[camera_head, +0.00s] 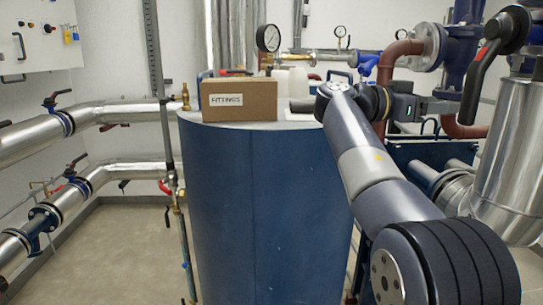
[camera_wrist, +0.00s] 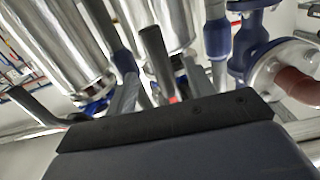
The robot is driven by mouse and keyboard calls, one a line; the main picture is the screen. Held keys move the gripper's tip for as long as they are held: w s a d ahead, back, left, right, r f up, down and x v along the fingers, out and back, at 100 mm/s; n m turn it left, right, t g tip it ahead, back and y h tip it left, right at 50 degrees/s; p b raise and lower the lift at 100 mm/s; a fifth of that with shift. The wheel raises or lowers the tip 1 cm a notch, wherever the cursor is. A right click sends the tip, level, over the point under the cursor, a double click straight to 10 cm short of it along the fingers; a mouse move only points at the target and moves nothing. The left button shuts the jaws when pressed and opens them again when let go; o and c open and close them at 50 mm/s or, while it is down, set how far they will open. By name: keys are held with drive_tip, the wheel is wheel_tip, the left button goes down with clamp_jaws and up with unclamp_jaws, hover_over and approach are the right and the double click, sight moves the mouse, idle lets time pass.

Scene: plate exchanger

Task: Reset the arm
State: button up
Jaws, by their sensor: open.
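My arm (camera_head: 370,165) rises from the lower right and bends at an elbow near the top of the blue tank. Its wrist, with a small green light, points right. My gripper (camera_head: 455,107) is at the end of it, in front of the pipework, small and partly lost against the dark parts behind. In the wrist view the dark gripper body fills the bottom. The jaws are open and I see nothing held between them.
A large blue tank (camera_head: 265,205) stands in the middle, with a cardboard box marked FITTINGS (camera_head: 239,100) on top. A pressure gauge (camera_head: 268,38) stands behind the box. Silver pipes (camera_head: 110,112) run at left.

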sight(478, 107)
drive_tip(key=d, duration=0.9)
drive_tip(key=shift+w+d, duration=0.2)
drive_tip(key=shift+w, duration=0.05)
drive_tip(key=shift+s+d, duration=0.15)
drive_tip(key=shift+d, duration=0.25)
drive_tip(key=shift+s+a+n, duration=0.15)
drive_tip(key=shift+s+n, duration=0.35)
drive_tip(key=shift+s, duration=0.05)
drive_tip(key=shift+f, duration=0.1)
